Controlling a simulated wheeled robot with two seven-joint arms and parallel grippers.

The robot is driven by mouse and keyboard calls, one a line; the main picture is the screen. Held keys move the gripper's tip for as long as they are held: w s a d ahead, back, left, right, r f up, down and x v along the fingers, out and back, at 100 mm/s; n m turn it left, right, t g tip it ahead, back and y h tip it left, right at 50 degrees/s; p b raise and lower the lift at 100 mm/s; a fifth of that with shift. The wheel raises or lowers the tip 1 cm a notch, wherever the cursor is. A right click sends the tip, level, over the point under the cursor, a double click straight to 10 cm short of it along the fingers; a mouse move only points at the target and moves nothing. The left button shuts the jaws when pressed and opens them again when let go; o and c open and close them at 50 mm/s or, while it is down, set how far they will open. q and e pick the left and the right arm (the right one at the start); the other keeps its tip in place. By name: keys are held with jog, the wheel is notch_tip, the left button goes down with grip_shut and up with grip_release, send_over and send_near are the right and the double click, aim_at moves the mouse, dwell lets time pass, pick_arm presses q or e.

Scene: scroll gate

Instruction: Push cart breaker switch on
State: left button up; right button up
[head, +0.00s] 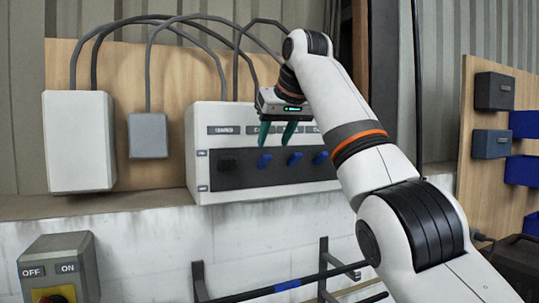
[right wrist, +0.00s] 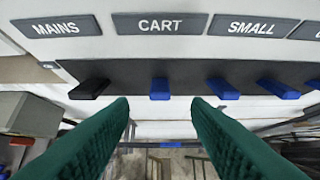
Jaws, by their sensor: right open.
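The white breaker panel (head: 262,192) is mounted on the wall, with a dark strip holding a row of switches. The blue cart switch (right wrist: 160,89) is below the CART label (right wrist: 160,24); it also shows in the head view (head: 264,161). My right gripper (head: 275,142) is open and empty in front of the panel. In the right wrist view its green fingertips (right wrist: 161,103) lie to either side of the cart switch in the picture, slightly below it. I see no clear contact. I cannot tell the lever's on or off position. My left gripper is out of view.
A black switch (right wrist: 89,89) under MAINS is left of the cart switch; a blue switch (right wrist: 222,89) is right of it. A grey ON/OFF box (head: 62,262) stands at lower left. A white box (head: 80,142) and grey box (head: 148,136) hang left of the panel.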

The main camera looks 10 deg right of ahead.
jog(key=v, duration=0.6)
jog(key=shift+f, duration=0.1)
dwell(0.3)
